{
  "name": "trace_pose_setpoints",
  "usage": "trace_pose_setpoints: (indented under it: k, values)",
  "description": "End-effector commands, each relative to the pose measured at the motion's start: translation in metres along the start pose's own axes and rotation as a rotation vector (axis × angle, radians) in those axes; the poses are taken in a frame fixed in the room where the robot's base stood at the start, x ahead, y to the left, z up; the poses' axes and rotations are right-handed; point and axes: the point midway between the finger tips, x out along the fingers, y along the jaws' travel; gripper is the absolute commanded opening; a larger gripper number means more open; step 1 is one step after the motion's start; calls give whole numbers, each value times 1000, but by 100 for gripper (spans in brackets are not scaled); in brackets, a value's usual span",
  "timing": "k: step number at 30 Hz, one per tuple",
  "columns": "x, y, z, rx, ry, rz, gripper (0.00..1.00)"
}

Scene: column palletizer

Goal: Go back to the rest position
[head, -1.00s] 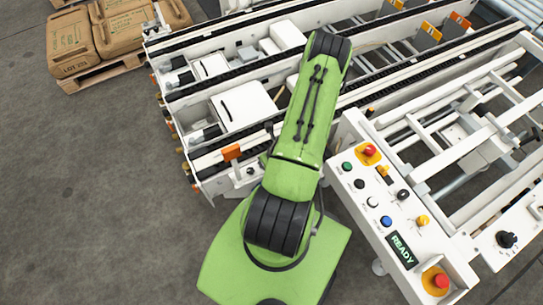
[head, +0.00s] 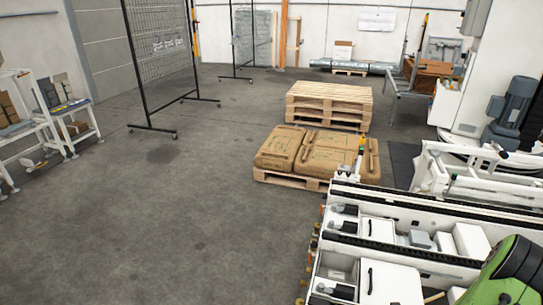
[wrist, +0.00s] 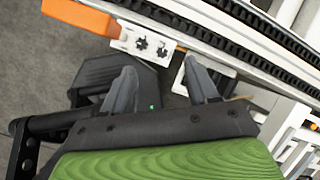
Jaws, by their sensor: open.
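My gripper (wrist: 163,88) shows in the wrist view with its two grey fingers apart and nothing between them. Beyond the fingertips are a white bracket with dark knobs (wrist: 150,45), an orange block (wrist: 78,17) and a black chain track (wrist: 230,35) of the conveyor. I cannot tell whether the fingers touch any of these. In the head view only a green and black part of my arm shows at the lower right corner; my gripper is out of that view.
The white conveyor machine (head: 392,256) fills the lower right. Brown sacks (head: 325,153) lie on a pallet behind it, with stacked empty pallets (head: 328,104) farther back. A mesh screen (head: 160,45) and white shelves (head: 62,122) stand left. The grey floor (head: 150,220) between is clear.

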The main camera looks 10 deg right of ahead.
Motion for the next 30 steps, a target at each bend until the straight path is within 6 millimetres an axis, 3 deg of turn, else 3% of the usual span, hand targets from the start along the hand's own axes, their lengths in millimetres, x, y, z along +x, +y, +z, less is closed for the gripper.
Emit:
trace_pose_setpoints:
  k: [1,6,9,12,16,18,21,25,30]
  values:
    - [-21,-2,32,-233,-15,-2,59]
    - [-94,25,110,-985,-36,17,59]
    - [-145,53,141,-1406,-52,10,59]
    - [-198,86,159,-1809,-72,-12,59]
    - [-267,129,158,-2306,-112,-63,59]
    - [-300,149,146,-2552,-139,-101,59]
    - [-335,167,124,-2829,-181,-153,59]
    - [-356,177,104,-3024,-218,-192,59]
    - [-358,178,100,-3061,-223,-192,59]
